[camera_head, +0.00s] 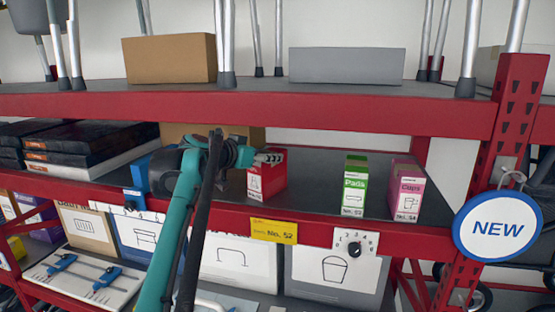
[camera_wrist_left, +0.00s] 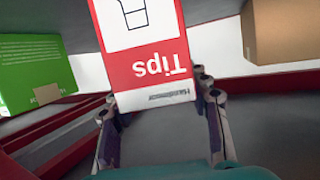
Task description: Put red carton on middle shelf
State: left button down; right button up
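The red carton (camera_head: 268,180) stands upright at the middle shelf (camera_head: 320,190), left of the green carton. I cannot tell whether its base touches the shelf. My left gripper (camera_head: 262,157) reaches over the shelf to the carton's upper end. In the left wrist view the red carton (camera_wrist_left: 150,65), marked "Tips" and seen upside down, lies between the two fingers (camera_wrist_left: 157,100). The fingers lie close along its sides and appear shut on it. My right gripper is not in view.
A green carton (camera_head: 354,187) and a pink carton (camera_head: 408,190) stand to the right, with bare shelf between. Dark boxes (camera_head: 85,140) are stacked at left. A brown box (camera_head: 185,133) is behind my arm. The red upper shelf edge (camera_head: 300,112) runs above.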

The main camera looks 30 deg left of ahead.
pick_arm(q)
jog(key=v, duration=0.4)
jog(key=shift+a+f, duration=0.2)
jog(key=shift+f, duration=0.15)
jog(key=shift+w+a+f, duration=0.1)
jog(key=shift+w+f, duration=0.05)
jog(key=shift+f, duration=0.1)
jog(key=c, duration=0.8)
grip_release()
jog(key=shift+d+x, duration=0.2)
jog(key=shift+x, duration=0.9)
jog(key=shift+o, duration=0.2)
jog(key=shift+d+r, duration=0.1)
jog(key=shift+d, duration=0.1)
jog(key=shift+s+a+r, duration=0.15)
jog(key=shift+s+r, duration=0.15)
jog(key=shift+s, duration=0.3)
jog(key=shift+s+a+r, duration=0.2)
jog(key=shift+r, duration=0.05)
jog(key=b+v, duration=0.2)
jog(key=v, duration=0.9)
jog(key=shift+f, duration=0.15)
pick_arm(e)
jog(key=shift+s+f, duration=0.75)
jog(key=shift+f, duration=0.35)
pick_arm(q)
jog(key=shift+s+d, duration=0.1)
jog(key=shift+s, duration=0.05)
